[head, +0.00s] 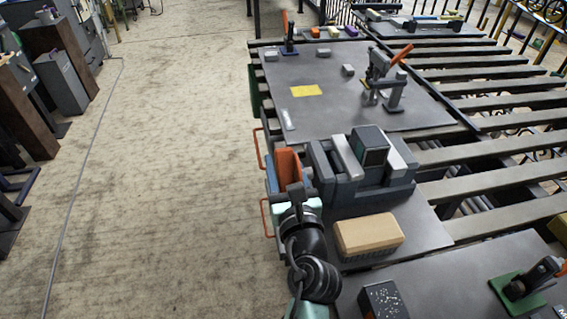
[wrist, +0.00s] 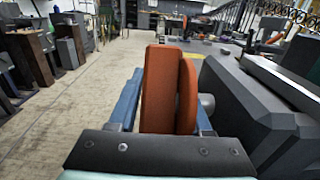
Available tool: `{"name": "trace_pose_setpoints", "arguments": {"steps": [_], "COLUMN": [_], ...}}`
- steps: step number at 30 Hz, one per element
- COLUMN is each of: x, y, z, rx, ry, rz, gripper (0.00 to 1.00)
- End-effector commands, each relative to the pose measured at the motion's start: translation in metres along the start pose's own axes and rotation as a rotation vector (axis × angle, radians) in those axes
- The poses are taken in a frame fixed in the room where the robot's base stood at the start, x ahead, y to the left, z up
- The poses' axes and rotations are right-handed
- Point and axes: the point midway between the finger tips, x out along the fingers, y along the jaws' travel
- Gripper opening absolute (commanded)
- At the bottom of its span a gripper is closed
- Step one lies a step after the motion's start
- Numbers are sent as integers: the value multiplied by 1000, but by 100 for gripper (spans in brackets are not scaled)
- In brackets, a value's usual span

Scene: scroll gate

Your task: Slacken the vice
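The vice (head: 322,172) is a dark grey body on the near bench, with pale jaw plates. A dark block (head: 374,148) stands between the jaws, with no clear gap showing. An orange handle (head: 288,162) sits at the vice's left end; in the wrist view the handle (wrist: 158,92) fills the middle, an upright slab beside a rounded part. My gripper (head: 289,178) is at the handle. Its blue fingers, seen in the wrist view (wrist: 166,112), stand widely spread on either side of it. Finger contact with the handle is partly hidden.
A tan block (head: 369,235) lies on the bench in front of the vice. A toggle clamp (head: 384,80) and yellow sheet (head: 306,91) are farther back. Another clamp (head: 525,285) is at front right. Open floor (head: 170,150) lies left.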

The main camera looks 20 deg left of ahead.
Motion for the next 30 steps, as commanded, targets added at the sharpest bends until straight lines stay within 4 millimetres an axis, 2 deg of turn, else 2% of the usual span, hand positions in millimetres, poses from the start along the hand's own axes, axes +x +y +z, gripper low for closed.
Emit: {"name": "trace_pose_setpoints", "arguments": {"steps": [1,6,8,20,30], "x": [0,0,0,0,-1], "y": [0,0,0,0,0], "z": [0,0,0,4,7], "rx": [0,0,0,0,0], "ry": [0,0,0,31,162], "rz": [0,0,0,0,1], "gripper": [38,8,0,0,0]}}
